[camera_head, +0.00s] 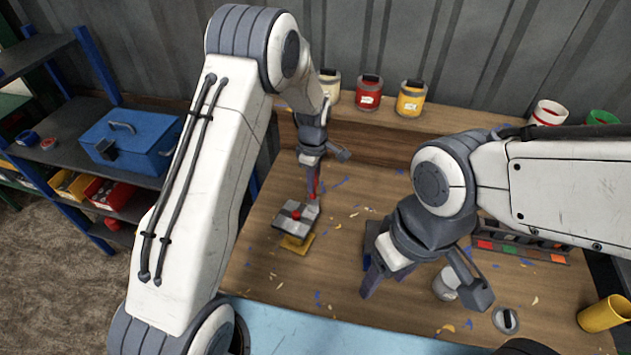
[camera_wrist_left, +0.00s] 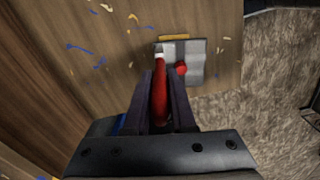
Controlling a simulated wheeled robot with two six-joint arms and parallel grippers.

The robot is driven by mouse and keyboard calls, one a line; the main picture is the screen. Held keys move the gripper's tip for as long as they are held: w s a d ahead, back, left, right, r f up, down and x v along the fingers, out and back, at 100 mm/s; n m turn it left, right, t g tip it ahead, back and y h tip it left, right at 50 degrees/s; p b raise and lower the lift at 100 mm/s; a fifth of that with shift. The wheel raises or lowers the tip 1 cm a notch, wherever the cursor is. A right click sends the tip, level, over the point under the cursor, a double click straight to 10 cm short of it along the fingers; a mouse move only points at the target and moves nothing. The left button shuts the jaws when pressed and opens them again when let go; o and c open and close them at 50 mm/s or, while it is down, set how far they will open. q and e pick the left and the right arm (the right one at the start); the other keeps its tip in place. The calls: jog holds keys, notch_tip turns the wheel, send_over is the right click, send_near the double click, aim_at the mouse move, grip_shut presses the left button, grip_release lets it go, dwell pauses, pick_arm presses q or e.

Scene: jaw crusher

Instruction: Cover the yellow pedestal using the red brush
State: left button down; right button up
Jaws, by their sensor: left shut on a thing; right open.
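The yellow pedestal (camera_head: 297,244) stands on the wooden table, mostly hidden under a grey block (camera_head: 303,224) with a red knob (camera_head: 296,214). In the left wrist view the pedestal (camera_wrist_left: 174,37) shows only as a yellow strip beyond the grey block (camera_wrist_left: 197,58). My left gripper (camera_head: 312,178) is shut on the red brush (camera_head: 316,182), just behind the block in the head view. The brush (camera_wrist_left: 160,98) points away from the wrist, its pale end overlapping the block's left edge in the picture; contact cannot be told. My right gripper (camera_head: 422,286) is open and empty, right of the pedestal.
Paint cans in red (camera_head: 369,94) and yellow (camera_head: 410,100) stand on the back ledge. A tray of coloured pieces (camera_head: 520,250), a white cup (camera_head: 447,283) and a yellow cup (camera_head: 603,313) are at right. A blue toolbox (camera_head: 135,142) sits on the left shelf.

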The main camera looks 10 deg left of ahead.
pick_arm(q)
jog(key=w+a, duration=0.2)
jog(key=a, duration=0.6)
jog(key=shift+a, duration=0.2)
dwell(0.6)
notch_tip(320, 180, up, 5)
jog(key=p, duration=0.3)
dwell(0.4)
jog(key=n, duration=1.8)
